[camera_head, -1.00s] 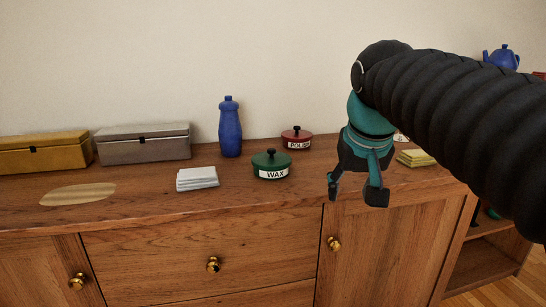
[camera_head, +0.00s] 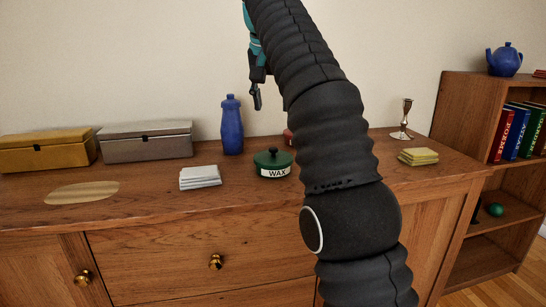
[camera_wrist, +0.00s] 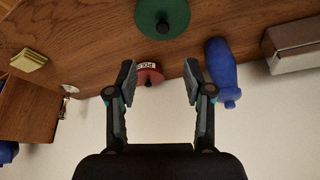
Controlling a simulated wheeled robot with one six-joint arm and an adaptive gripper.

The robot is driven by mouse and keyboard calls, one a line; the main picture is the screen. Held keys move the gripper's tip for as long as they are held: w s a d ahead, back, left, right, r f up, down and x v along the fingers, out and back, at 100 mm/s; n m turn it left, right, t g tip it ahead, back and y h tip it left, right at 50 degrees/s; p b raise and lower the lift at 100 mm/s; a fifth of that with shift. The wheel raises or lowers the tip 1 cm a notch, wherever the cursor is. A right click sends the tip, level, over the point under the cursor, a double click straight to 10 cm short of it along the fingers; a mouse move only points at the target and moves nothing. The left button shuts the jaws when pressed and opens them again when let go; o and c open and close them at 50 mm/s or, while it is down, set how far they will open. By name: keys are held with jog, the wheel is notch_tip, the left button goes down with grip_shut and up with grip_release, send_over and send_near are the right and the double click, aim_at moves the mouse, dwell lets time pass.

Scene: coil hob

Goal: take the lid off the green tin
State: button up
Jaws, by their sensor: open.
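The green tin (camera_head: 272,171), labelled WAX, stands on the wooden sideboard with its dark-knobbed lid (camera_head: 272,156) on it. In the wrist view the green lid (camera_wrist: 162,14) shows from above at the top edge, beyond my fingertips. My gripper (camera_head: 256,97) is raised above and behind the tin, near the wall, and is partly hidden by my arm. In the wrist view my gripper (camera_wrist: 158,82) is open and empty, with the red POLISH tin (camera_wrist: 149,75) seen between the fingers.
A blue bottle (camera_head: 232,126) stands left of the green tin, close to it. White cloths (camera_head: 200,177) lie in front left. Grey (camera_head: 146,142) and yellow (camera_head: 47,152) boxes stand at left.

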send_over(274, 148)
jog(key=s, duration=0.3)
jog(key=shift+w+f+b, duration=0.15)
jog(key=shift+f+b, duration=0.1)
jog(key=shift+f, duration=1.75)
jog(key=shift+w+f+b, duration=0.1)
jog(key=shift+f+b, duration=0.1)
jog(key=shift+f, duration=1.75)
jog(key=shift+b+x, duration=0.75)
jog(key=shift+x, duration=1.85)
jog(key=shift+w+a, duration=0.1)
jog(key=shift+a, duration=0.1)
grip_shut()
